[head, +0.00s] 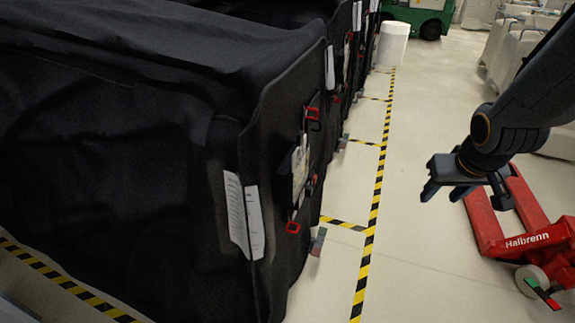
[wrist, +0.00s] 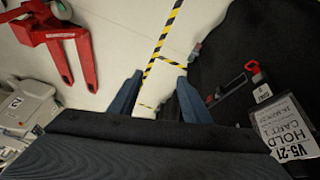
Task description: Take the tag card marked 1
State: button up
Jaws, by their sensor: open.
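A white tag card (wrist: 285,130) hangs on the black cart cover at the right of the wrist view, tilted. Its print seems to read "V5-21 HOLD CART 1". In the head view a pale card (head: 300,165) hangs on the side of the nearest covered cart (head: 130,130), seen at a steep angle, its print unreadable. My gripper (head: 446,192) is open and empty over the aisle, right of the cart and apart from the card. Its two fingers (wrist: 159,80) also show spread in the wrist view, with floor between them.
Red clips (head: 292,227) sit around the card on the cover. White paper sheets (head: 245,215) hang near the cart's corner. A red pallet jack (head: 520,240) stands at the right. Yellow-black floor tape (head: 371,225) runs along the clear aisle. More covered carts stand behind.

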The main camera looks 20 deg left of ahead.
aim_at(302, 137)
jog(key=w+a+r+n+t+y, duration=0.1)
jog(key=w+a+n+t+y, duration=0.45)
jog(key=w+a, duration=0.8)
jog(key=s+a+r+n+g+y, duration=0.1)
jog(key=s+a+n+g+y, duration=0.2)
jog(key=a+y, duration=0.1)
jog(key=s+a+r+n+g+y, duration=0.1)
jog(key=s+a+n+g+y, duration=0.1)
jog(key=a, duration=0.4)
jog(key=s+a+r+n+g+y, duration=0.1)
jog(key=s+a+n+g+y, duration=0.2)
jog(key=a+n+g+y, duration=0.1)
jog(key=shift+s+a+r+n+y, duration=0.2)
jog(key=shift+a+y, duration=0.2)
jog(key=shift+y, duration=0.3)
jog(key=shift+s+a+r+n+y, duration=0.15)
jog(key=shift+a+y, duration=0.2)
jog(key=shift+y, duration=0.3)
jog(key=a+p, duration=0.2)
jog(key=a, duration=0.2)
jog(key=shift+w+a+r+p, duration=0.25)
jog(key=shift+w+a+p, duration=0.1)
jog(key=shift+w+p, duration=0.05)
jog(key=shift+w+a+f, duration=0.1)
jog(key=shift+a, duration=0.2)
